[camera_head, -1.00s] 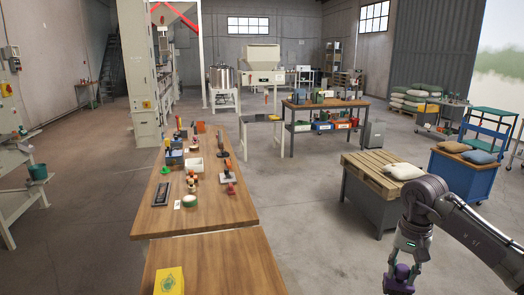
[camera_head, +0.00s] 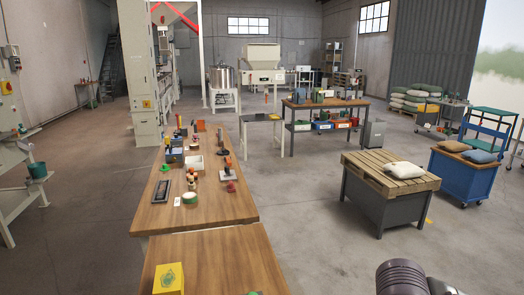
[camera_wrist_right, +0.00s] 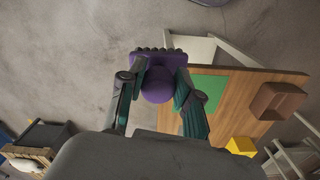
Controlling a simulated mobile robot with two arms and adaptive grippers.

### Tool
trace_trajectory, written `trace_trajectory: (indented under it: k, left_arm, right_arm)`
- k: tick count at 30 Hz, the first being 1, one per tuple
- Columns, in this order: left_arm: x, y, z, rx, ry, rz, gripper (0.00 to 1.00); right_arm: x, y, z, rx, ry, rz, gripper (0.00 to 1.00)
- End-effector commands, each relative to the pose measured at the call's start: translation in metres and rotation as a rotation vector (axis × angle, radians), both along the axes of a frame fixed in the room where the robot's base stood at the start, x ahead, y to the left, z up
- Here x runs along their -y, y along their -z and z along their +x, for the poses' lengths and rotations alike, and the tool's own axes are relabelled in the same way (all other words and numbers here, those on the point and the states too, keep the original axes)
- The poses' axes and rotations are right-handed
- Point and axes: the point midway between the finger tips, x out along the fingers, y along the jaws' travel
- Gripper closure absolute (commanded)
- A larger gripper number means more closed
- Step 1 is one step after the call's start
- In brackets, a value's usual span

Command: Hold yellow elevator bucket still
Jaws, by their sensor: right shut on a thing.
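A yellow block-like thing with a dark round mark (camera_head: 168,279) sits on the near wooden table in the head view, cut by the bottom edge. In the right wrist view a yellow thing (camera_wrist_right: 241,146) shows at the table's edge; whether either is the elevator bucket I cannot tell. My right gripper (camera_wrist_right: 158,88) is shut on a purple thing with a rounded knob (camera_wrist_right: 157,84), held away from the yellow thing. In the head view only part of my right arm shows at the bottom right. My left gripper is in no view.
The near wooden table (camera_head: 215,260) adjoins a long workbench (camera_head: 205,212) with tools. In the wrist view a green mat (camera_wrist_right: 206,88) and an open brown box (camera_wrist_right: 277,101) lie on a wooden table. A pallet-topped stand (camera_head: 385,210) stands right; bare floor lies between.

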Motion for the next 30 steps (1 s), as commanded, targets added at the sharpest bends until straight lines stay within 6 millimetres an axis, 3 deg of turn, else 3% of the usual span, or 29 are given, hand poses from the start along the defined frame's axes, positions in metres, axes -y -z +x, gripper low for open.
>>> trace_trajectory:
  k: [2, 6, 17, 20, 23, 27, 30]
  left_arm:
    - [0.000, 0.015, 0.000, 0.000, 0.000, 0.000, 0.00]
    - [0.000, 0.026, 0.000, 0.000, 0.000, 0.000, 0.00]
    - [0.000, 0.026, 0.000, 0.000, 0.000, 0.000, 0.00]
    - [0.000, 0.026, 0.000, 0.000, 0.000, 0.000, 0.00]
    - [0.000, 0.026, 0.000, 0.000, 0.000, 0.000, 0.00]
    - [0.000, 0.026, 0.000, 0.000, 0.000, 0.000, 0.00]
    - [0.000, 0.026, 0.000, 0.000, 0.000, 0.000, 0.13]
  right_arm:
    - [0.000, 0.015, 0.000, 0.001, 0.000, 0.000, 0.95]
    - [0.000, 0.025, 0.001, 0.001, 0.001, 0.000, 0.95]
    - [0.000, 0.025, 0.001, 0.001, 0.001, 0.000, 0.95]
    - [0.000, 0.034, 0.000, -0.004, 0.005, 0.000, 0.95]
    - [-0.001, 0.065, -0.005, -0.013, 0.014, 0.002, 0.95]
    - [-0.001, 0.122, -0.019, -0.015, 0.019, 0.002, 0.95]
    - [-0.001, 0.153, -0.030, -0.009, 0.012, 0.001, 0.95]
